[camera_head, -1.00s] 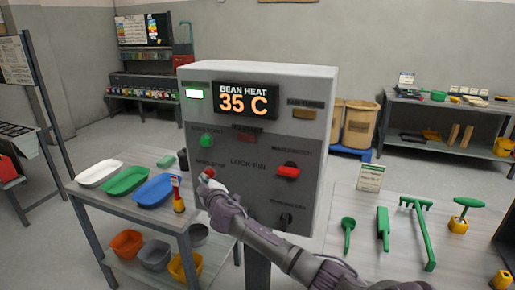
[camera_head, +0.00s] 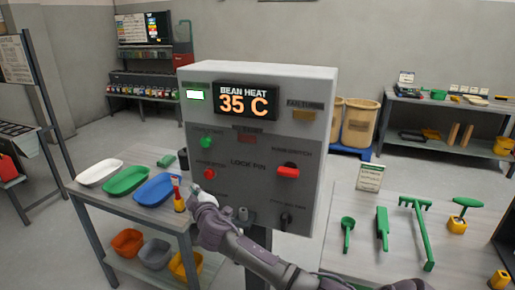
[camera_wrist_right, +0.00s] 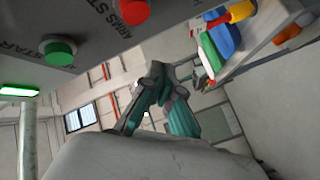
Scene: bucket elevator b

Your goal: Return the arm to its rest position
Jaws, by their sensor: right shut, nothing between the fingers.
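My right arm comes in from the lower right in the head view. Its gripper (camera_head: 196,190) is at the lower left of the grey control panel (camera_head: 260,190), below the red stop button (camera_head: 210,174), and appears clear of that button. In the right wrist view the gripper (camera_wrist_right: 156,72) is shut and holds nothing. The green button (camera_wrist_right: 59,51) and the red button (camera_wrist_right: 133,12) show at that view's upper left. My left gripper is not in view.
The panel also bears a red switch (camera_head: 288,171) and a lit display reading 35 C (camera_head: 246,101). A table (camera_head: 190,217) with trays stands on the left. A table (camera_head: 395,265) with green tools stands on the right.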

